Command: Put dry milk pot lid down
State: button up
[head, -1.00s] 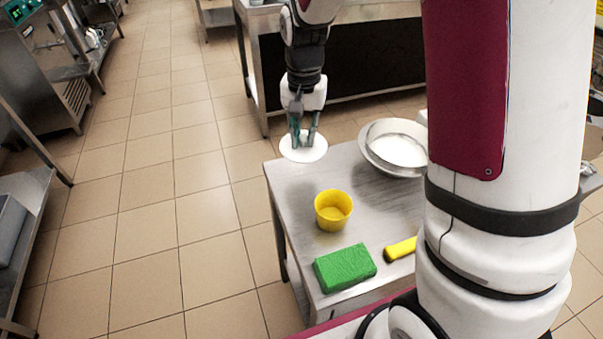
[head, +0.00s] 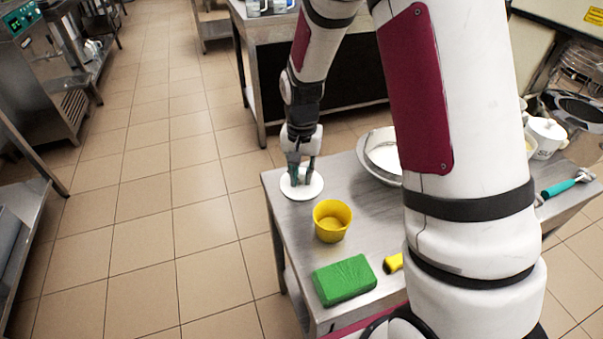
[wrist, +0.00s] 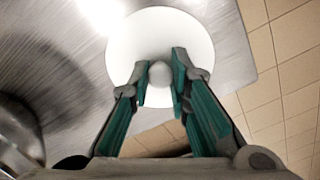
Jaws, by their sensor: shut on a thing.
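The white round pot lid (head: 302,190) is at the far left corner of the steel table, in the head view. My gripper (head: 301,177) points down at it and is shut on its knob. In the wrist view the lid (wrist: 190,48) shows as a white disc, with its round knob (wrist: 160,74) between the fingertips of my gripper (wrist: 161,78). Part of the lid reaches past the table edge in the wrist view. I cannot tell whether the lid touches the table top.
On the steel table (head: 290,238) stand a yellow cup (head: 332,221), a green sponge block (head: 344,280) and a metal bowl with white contents (head: 386,157). A yellow-handled tool (head: 393,263) is partly hidden by my arm. A white pot (head: 545,137) and a teal-handled tool (head: 560,187) are at the right.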

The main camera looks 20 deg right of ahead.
aim_at(302, 176)
jog(key=shift+f, duration=0.15)
jog(key=o, duration=0.8)
notch_tip(302, 176, up, 12)
jog(key=f+p, duration=0.1)
jog(key=s+r+n+t, duration=0.1)
jog(key=s+r+n, duration=0.2)
jog(key=s+r, duration=0.95)
jog(key=s+n+t, duration=0.1)
jog(key=s+n, duration=0.2)
jog(key=s, duration=1.3)
jog(key=shift+s+r+t, duration=0.3)
jog(key=shift+r, duration=0.1)
